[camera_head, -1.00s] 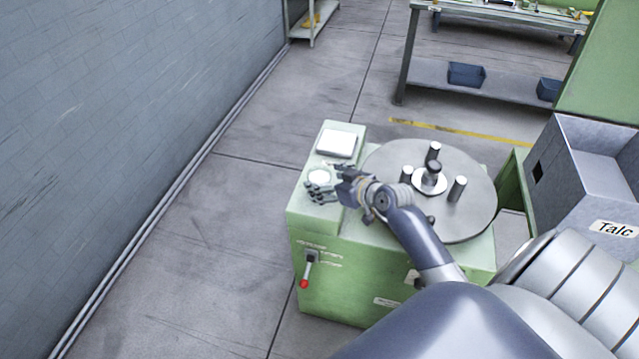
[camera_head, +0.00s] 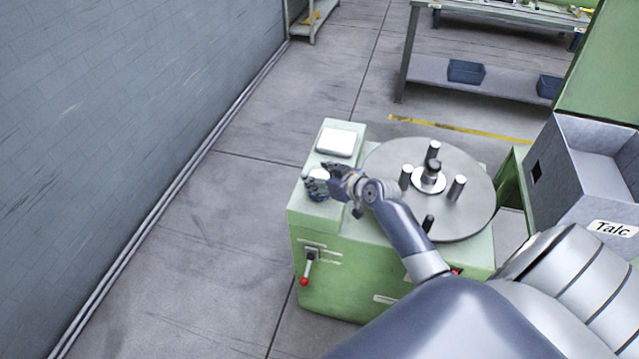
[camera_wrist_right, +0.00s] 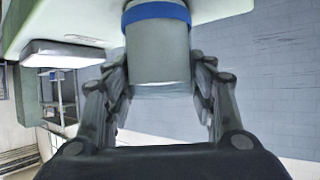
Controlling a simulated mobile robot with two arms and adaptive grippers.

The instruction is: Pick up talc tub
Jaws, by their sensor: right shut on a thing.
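The talc tub (camera_wrist_right: 158,52) is a pale grey-white cylinder with a blue band, seen close up in the right wrist view. It stands between the fingers of my right gripper (camera_wrist_right: 160,88), which are shut on it from both sides. In the head view my right gripper (camera_head: 318,184) is at the left part of the green machine's top and mostly covers the tub. I cannot tell whether the tub touches the machine top. My left gripper is not in view.
A grey bin labelled Talc (camera_head: 575,205) stands right. Floor at left is clear.

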